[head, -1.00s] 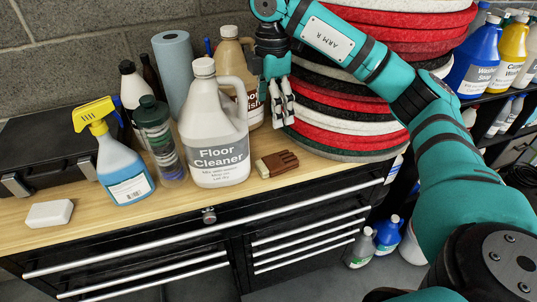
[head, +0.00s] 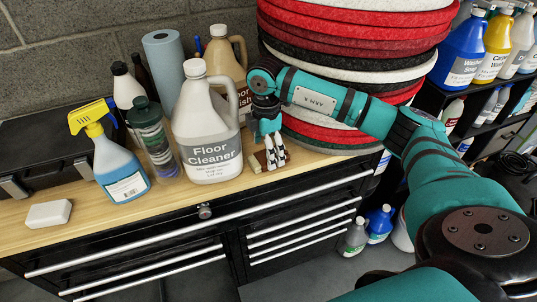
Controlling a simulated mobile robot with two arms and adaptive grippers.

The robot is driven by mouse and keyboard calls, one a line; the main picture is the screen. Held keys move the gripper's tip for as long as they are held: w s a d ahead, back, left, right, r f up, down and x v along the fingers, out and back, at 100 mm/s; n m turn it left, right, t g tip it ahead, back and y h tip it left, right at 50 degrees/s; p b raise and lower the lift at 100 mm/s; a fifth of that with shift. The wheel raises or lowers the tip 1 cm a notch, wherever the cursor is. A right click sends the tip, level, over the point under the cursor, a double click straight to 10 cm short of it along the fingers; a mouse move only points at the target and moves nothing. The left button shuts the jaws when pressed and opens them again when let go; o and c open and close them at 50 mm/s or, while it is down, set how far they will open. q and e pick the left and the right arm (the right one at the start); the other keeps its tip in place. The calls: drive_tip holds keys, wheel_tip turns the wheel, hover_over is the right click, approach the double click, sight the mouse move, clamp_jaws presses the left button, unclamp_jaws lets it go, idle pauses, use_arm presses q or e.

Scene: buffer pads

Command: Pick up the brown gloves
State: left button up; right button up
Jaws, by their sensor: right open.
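The brown gloves (head: 261,158) lie flat on the wooden top of the tool cabinet, just right of the floor cleaner jug. Their tan cuff end shows on the left, and the rest is partly hidden behind my right gripper. My right gripper (head: 274,162) points down over the gloves with its fingers open. Its fingertips are close to the gloves, but I cannot tell whether they touch. My left gripper is not in view.
The white floor cleaner jug (head: 206,125) stands close left of the gloves. A tall stack of red, black and white pads (head: 350,45) rises behind and right. A spray bottle (head: 118,165) and white block (head: 48,214) sit at left. The wooden front strip is clear.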

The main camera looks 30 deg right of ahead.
drive_tip(key=shift+f, duration=1.15)
drive_tip(key=c, duration=1.3)
drive_tip(key=shift+r, duration=0.1)
